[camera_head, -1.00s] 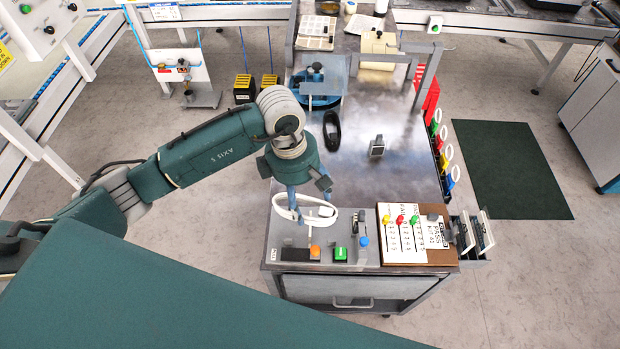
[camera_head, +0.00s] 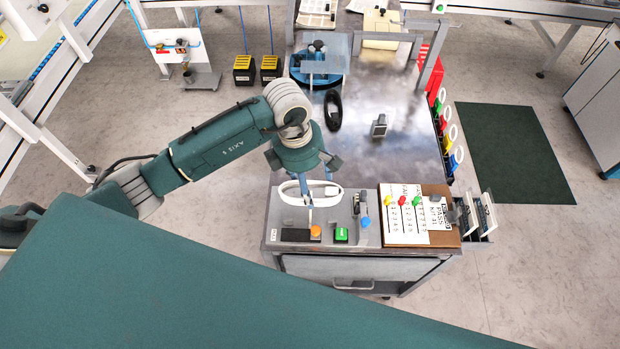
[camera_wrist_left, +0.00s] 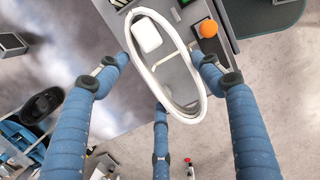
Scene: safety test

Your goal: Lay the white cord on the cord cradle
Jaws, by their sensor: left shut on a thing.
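The white cord (camera_head: 332,190) is a coiled loop above or on the grey front panel of the metal table; I cannot tell whether it touches the panel. My left gripper (camera_head: 306,184) is over the loop from above and shut on it. In the left wrist view, the white cord (camera_wrist_left: 139,58) fills the space between the blue fingers of my left gripper (camera_wrist_left: 160,72), with a white plug block inside the loop. A blue rounded holder (camera_head: 336,77) at the table's back left may be the cord cradle; I cannot tell for sure. My right gripper is out of view.
A black cord coil (camera_head: 333,112) and a small grey device (camera_head: 379,126) lie on the tabletop. An orange button (camera_head: 316,233) and a green button (camera_head: 341,234) are on the front panel. The mid-table is mostly clear.

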